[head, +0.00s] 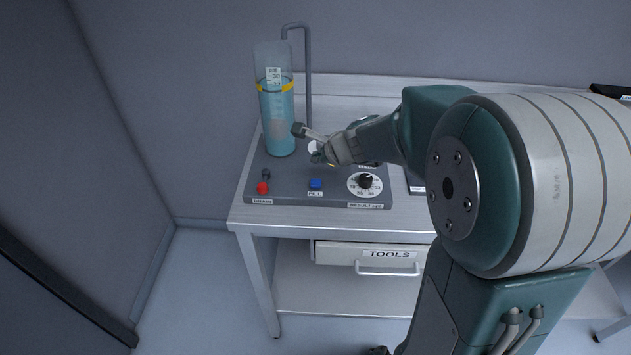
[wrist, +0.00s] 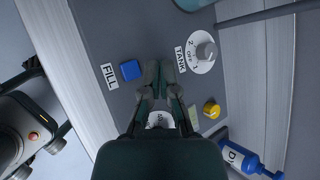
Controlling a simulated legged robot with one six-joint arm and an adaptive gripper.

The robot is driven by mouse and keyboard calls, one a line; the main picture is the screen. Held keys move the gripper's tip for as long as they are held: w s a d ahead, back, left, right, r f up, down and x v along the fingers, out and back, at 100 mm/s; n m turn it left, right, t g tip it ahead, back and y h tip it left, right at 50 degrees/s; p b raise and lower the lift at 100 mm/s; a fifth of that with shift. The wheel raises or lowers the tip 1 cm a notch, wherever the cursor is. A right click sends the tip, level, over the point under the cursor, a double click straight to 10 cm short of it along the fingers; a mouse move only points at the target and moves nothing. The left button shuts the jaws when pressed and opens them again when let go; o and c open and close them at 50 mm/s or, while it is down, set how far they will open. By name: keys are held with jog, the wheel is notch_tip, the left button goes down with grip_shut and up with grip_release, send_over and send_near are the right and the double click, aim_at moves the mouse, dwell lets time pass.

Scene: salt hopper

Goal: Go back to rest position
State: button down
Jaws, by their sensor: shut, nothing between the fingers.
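My gripper (wrist: 158,70) is shut and empty in the wrist view, with its fingertips together above the grey panel (wrist: 115,30). They point between the blue FILL button (wrist: 130,70) and the TANK selector knob (wrist: 205,50). In the head view my gripper (head: 320,153) is small, above the back middle of the panel (head: 289,184), to the right of the clear cylinder (head: 280,115) of blue liquid. My arm hides part of the panel's right side. I cannot tell the exact gap between fingertips and panel.
The panel also carries a red DRAIN button (head: 262,188) and a black dial knob (head: 365,181). A grey pipe (head: 308,75) rises behind the cylinder. The bench has a TOOLS drawer (head: 385,257). A blue bottle (wrist: 245,160) and a yellow knob (wrist: 211,108) show in the wrist view.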

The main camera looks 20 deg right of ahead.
jog(key=shift+r, duration=0.1)
dwell(0.4)
jog(key=s+a+r+n+g, duration=0.1)
jog(key=s+a+r+n, duration=0.1)
jog(key=s+r+n, duration=0.35)
jog(key=s+a+r+n+g, duration=0.1)
jog(key=s+a+r+n, duration=0.15)
jog(key=s+n, duration=0.55)
jog(key=s+d+n+h, duration=0.3)
jog(key=s+n, duration=0.5)
jog(key=s, duration=0.5)
jog(key=shift+s+d+f+n+g+h, duration=0.2)
jog(key=shift+s+d+n+g+h, duration=0.2)
jog(key=shift+d, duration=0.15)
